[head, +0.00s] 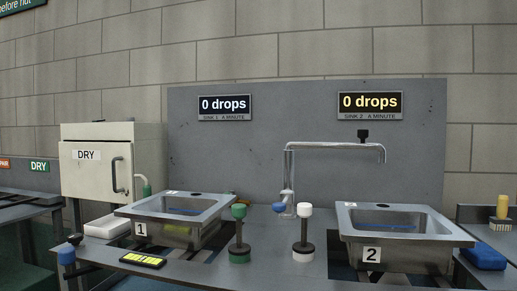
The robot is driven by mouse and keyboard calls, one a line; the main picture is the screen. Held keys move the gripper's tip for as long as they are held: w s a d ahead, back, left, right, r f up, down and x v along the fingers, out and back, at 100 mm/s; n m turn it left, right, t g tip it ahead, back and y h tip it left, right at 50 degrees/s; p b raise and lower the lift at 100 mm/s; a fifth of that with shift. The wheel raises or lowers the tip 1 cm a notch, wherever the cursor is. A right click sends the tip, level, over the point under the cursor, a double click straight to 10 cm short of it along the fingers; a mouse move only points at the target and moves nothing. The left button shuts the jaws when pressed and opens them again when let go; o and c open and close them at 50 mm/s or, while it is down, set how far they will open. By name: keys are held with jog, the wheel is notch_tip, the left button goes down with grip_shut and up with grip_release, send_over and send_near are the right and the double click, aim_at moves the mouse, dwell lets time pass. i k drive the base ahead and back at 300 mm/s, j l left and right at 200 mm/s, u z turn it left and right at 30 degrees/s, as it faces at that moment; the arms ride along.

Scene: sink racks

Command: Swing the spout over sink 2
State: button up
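The chrome spout (335,146) rises from a post between the two sinks and its horizontal arm points right. Its downturned tip is, in the picture, above sink 2 (368,254), the steel basin labelled 2 at the right. A black knob (362,135) stands on the spout's arm. A blue knob (279,207) is at the foot of the post. Sink 1 (160,237), labelled 1, is at the left with no spout above it. The sign over sink 2 (370,105) reads 0 drops in yellow. My gripper is not in view.
A green-topped handle (239,211) and a white-topped handle (304,212) stand upright at the counter front between the sinks. A beige DRY cabinet (97,175) is at the left. A blue sponge-like block (484,256) lies right of sink 2. The sign over sink 1 (225,107) reads 0 drops.

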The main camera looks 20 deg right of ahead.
aim_at(363, 134)
jog(key=z, duration=1)
